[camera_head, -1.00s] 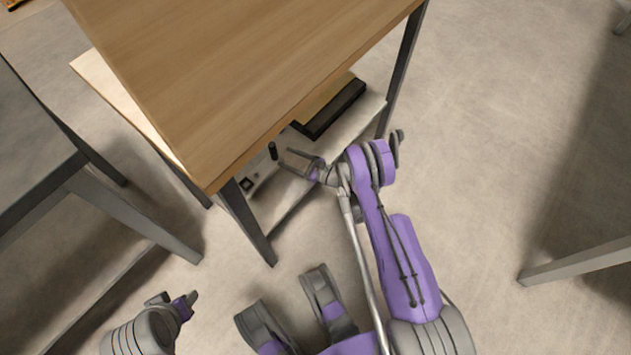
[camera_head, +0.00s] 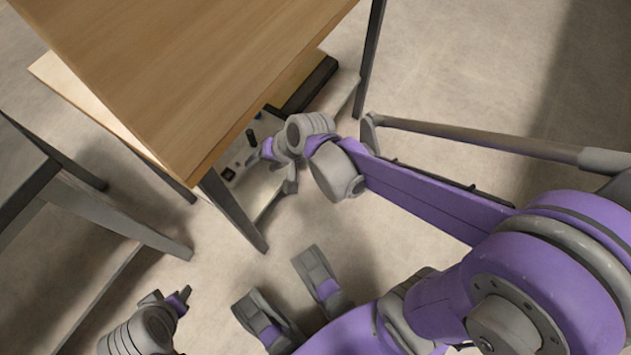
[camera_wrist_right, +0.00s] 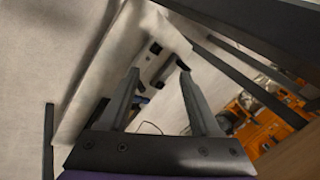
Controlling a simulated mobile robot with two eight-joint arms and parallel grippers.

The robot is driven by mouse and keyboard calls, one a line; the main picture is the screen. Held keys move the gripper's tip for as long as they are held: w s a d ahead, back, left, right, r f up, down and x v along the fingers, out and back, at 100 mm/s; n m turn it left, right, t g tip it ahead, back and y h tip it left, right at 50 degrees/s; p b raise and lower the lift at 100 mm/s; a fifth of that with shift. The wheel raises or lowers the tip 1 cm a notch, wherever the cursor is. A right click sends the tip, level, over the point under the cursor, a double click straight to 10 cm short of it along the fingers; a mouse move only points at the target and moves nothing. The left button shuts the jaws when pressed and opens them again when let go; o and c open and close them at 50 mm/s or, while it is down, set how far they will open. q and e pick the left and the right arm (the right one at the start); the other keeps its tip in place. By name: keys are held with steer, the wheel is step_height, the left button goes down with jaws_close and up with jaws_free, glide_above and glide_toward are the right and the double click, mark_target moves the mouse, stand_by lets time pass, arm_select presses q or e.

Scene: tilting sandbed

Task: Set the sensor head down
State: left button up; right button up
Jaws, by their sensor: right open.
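My right gripper (camera_head: 274,170) is at the front edge of the low light shelf (camera_head: 262,196) under the wooden table, its fingers spread. In the right wrist view the two dark fingers of the right gripper (camera_wrist_right: 159,74) stand apart with nothing gripped between them. Beyond them, small dark parts (camera_wrist_right: 155,48) lie on the pale shelf. In the head view a short dark upright post (camera_head: 252,138) and a small black block (camera_head: 229,174) are on that shelf. I cannot tell which piece is the sensor head. My left gripper (camera_head: 169,298) is low at the left, away from the shelf.
The wooden tabletop (camera_head: 190,60) overhangs the shelf, with dark legs (camera_head: 232,210) at its corners. A black-edged tray (camera_head: 308,86) lies farther back on the shelf. A grey table (camera_head: 25,180) stands at the left. Floor to the right is clear. Orange items (camera_wrist_right: 262,125) show behind.

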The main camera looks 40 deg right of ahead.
steer(key=s+d+n+h, duration=0.2)
steer(key=s+n, duration=0.1)
steer(key=s, duration=0.4)
steer(key=s+d+r+n+h, duration=0.1)
steer(key=s+d+n, duration=0.1)
steer(key=s+n, duration=0.2)
steer(key=s, duration=0.3)
steer(key=shift+s+g+h, duration=0.35)
steer(key=shift+g+h, duration=0.05)
steer(key=shift+d, duration=0.1)
